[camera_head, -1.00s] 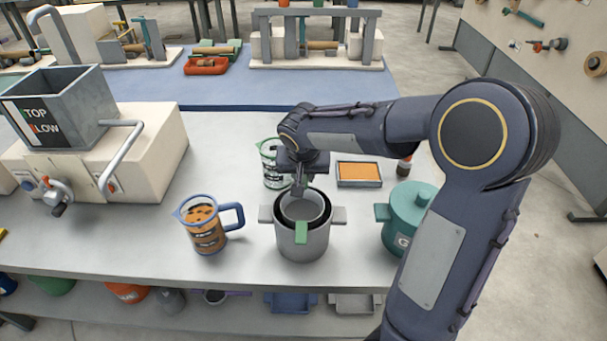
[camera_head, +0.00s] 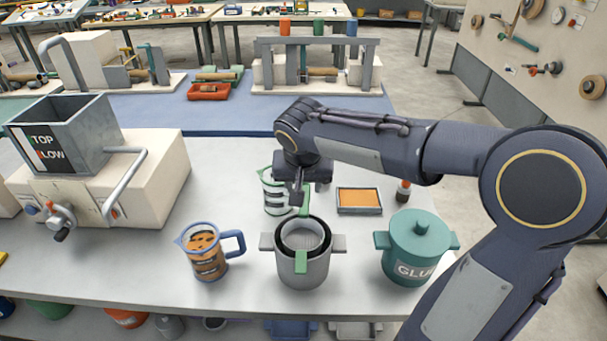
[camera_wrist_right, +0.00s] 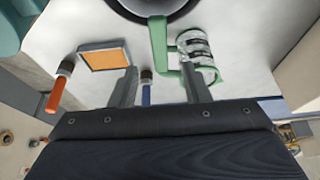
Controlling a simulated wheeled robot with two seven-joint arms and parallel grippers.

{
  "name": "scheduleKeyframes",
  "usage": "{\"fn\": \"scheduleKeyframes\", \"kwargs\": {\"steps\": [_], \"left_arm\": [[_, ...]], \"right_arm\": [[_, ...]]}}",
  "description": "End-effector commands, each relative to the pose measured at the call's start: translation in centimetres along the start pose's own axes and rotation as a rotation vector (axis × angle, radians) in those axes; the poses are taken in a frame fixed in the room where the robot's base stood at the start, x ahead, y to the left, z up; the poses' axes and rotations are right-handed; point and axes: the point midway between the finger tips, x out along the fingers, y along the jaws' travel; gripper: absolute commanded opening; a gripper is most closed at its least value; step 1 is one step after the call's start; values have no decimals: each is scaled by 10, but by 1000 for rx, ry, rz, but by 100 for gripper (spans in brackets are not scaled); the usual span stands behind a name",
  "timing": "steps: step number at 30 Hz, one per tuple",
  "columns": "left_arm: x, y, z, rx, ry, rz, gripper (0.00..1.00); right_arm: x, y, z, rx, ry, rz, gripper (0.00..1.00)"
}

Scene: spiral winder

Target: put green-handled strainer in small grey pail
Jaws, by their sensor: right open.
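The small grey pail (camera_head: 303,270) stands on the light table with a lug on each side. The strainer (camera_head: 304,236) sits inside the pail's mouth, its round bowl within the dark ring. One green part (camera_head: 301,261) hangs over the near rim, and a green handle (camera_head: 305,203) sticks out on the far side. In the right wrist view the green handle (camera_wrist_right: 158,45) runs out from the dark pail mouth (camera_wrist_right: 150,8). My right gripper (camera_head: 298,197) is open and empty, just behind the pail; its fingers (camera_wrist_right: 160,87) are spread apart from the handle. My left gripper is out of view.
A green-handled jug (camera_head: 276,192) stands close behind the pail. A blue-handled jug (camera_head: 208,250) is to the left, and a teal lidded pot (camera_head: 416,250) to the right. An orange-topped tray (camera_head: 359,200) lies behind. A hopper machine (camera_head: 95,175) fills the left.

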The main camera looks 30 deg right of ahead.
Motion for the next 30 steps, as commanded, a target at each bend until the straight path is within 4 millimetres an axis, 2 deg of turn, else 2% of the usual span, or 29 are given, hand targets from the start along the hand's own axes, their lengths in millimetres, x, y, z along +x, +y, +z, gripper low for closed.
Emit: {"fn": "scheduleKeyframes", "kwargs": {"steps": [1,6,11,14,17,21,24,27,30], "left_arm": [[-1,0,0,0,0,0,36],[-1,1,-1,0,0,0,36],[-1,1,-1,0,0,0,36],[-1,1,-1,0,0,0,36],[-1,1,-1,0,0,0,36],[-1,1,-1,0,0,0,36],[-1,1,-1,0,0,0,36],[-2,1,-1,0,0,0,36],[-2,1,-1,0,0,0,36]], "right_arm": [[-11,0,-1,0,3,-3,43],[-32,0,0,-1,1,-1,43],[-39,0,0,-1,-1,0,43],[-41,7,8,-10,-15,-19,43],[-45,25,36,-50,-56,-89,43],[-52,50,105,-141,-104,-262,43],[-55,57,152,-199,-96,-382,43],[-55,58,189,-241,-68,-470,43],[-53,55,211,-268,-40,-523,43]]}}
